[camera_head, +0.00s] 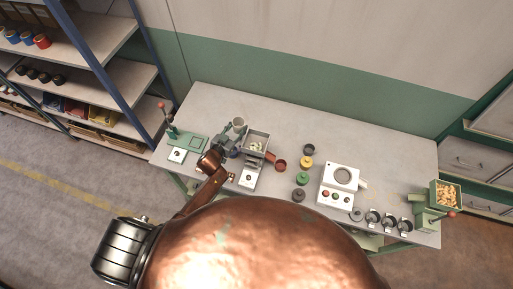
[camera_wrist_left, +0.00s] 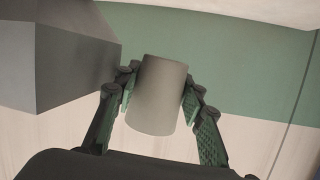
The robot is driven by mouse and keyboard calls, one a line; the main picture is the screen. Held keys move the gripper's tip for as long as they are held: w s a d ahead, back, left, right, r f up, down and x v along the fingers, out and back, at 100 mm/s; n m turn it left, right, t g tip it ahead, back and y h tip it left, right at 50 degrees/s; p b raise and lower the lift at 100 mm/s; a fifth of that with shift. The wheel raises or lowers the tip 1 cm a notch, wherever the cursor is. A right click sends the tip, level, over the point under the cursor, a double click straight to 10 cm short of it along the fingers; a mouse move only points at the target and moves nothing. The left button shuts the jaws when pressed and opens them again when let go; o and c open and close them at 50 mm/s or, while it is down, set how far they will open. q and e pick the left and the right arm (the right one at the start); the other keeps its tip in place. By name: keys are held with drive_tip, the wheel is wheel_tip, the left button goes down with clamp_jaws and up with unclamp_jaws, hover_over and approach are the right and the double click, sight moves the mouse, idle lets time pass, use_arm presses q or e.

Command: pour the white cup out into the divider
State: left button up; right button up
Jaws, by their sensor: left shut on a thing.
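My left gripper (camera_head: 230,139) is shut on the white cup (camera_head: 239,124), beside and a little left of a grey open box (camera_head: 264,135). This box stands on a scale-like unit and holds some pale pieces; I take it as the divider. In the left wrist view, the cup (camera_wrist_left: 156,95) sits between the two dark green fingers (camera_wrist_left: 157,100), one on each side, and leans slightly. Its contents cannot be made out. A large grey body at the upper left of the wrist view (camera_wrist_left: 60,55) looks like the box, apart from the cup. My right gripper does not show.
A green press (camera_head: 188,142) stands at the table's left. A green hopper (camera_head: 434,194) with orange-brown nuts stands far right. The table's back is clear.

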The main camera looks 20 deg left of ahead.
use_arm(q)
wheel_tip(320, 180, down, 8)
drive_tip(key=n+b, duration=0.1)
drive_tip(key=b, duration=0.2)
drive_tip(key=shift+w+a+r+b, duration=0.15)
drive_tip(key=shift+a+r+b, duration=0.1)
drive_tip(key=shift+b, duration=0.15)
idle(0.5)
